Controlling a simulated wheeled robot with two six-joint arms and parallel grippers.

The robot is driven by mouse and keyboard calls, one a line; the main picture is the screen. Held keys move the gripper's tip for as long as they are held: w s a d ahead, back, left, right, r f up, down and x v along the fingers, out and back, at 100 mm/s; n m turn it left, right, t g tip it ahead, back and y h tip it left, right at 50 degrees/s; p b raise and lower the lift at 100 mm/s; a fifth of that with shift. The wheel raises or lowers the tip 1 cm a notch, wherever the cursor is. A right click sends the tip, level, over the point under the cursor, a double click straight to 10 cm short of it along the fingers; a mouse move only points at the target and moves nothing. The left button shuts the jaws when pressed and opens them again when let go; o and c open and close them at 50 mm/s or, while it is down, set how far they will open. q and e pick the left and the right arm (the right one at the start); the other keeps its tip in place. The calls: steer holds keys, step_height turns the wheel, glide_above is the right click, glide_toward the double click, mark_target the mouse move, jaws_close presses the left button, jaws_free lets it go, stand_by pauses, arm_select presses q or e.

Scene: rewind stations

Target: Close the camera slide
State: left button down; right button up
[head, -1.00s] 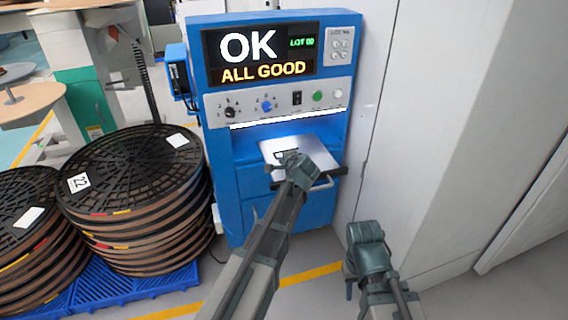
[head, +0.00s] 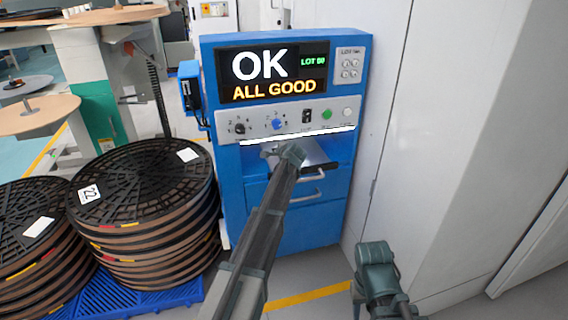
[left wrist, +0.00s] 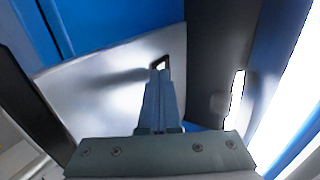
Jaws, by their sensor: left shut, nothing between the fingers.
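The camera slide is a silver plate (head: 316,152) with a dark front edge, in the opening of the blue machine (head: 235,190). Only a short part of it sticks out under the white light bar. My left gripper (head: 268,152) is over the plate in the head view, partly hidden by its own wrist. In the left wrist view its fingers (left wrist: 160,85) are shut and empty, over the silver plate (left wrist: 100,90); I cannot tell whether they touch it. My right gripper (head: 358,285) is low at the right, away from the machine; its fingers are not clear.
The machine's screen (head: 280,75) reads "OK ALL GOOD". Below the slide are blue drawer fronts with a handle (head: 305,197). Stacked black reels (head: 140,185) stand on a blue pallet at the left. A white cabinet wall (head: 395,130) stands close on the right.

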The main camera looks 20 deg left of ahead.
mark_target(273, 147)
arm_select(q)
steer(key=shift+w+a, duration=0.6)
steer(key=shift+w, duration=0.3)
steer(key=shift+w+a, duration=0.55)
steer(key=shift+w, duration=0.3)
steer(key=shift+s, duration=0.15)
steer(key=s+d, duration=0.2)
steer(key=s, duration=0.1)
steer(key=shift+s+d, duration=0.15)
steer(key=shift+s, duration=0.15)
steer(key=p+v, duration=0.2)
steer(key=v, duration=0.2)
steer(key=p+v, duration=0.2)
steer(key=v, duration=0.2)
steer(key=shift+s+d+r+p, duration=0.1)
steer(key=shift+d+r+p, duration=0.05)
steer(key=shift+r+p, duration=0.3)
steer(key=shift+s+d+r, duration=0.15)
steer(key=shift+s+d, duration=0.15)
steer(key=shift+s, duration=0.05)
arm_select(e)
steer(key=r, duration=0.5)
steer(key=shift+s+d, duration=0.1)
steer(key=shift+d, duration=0.2)
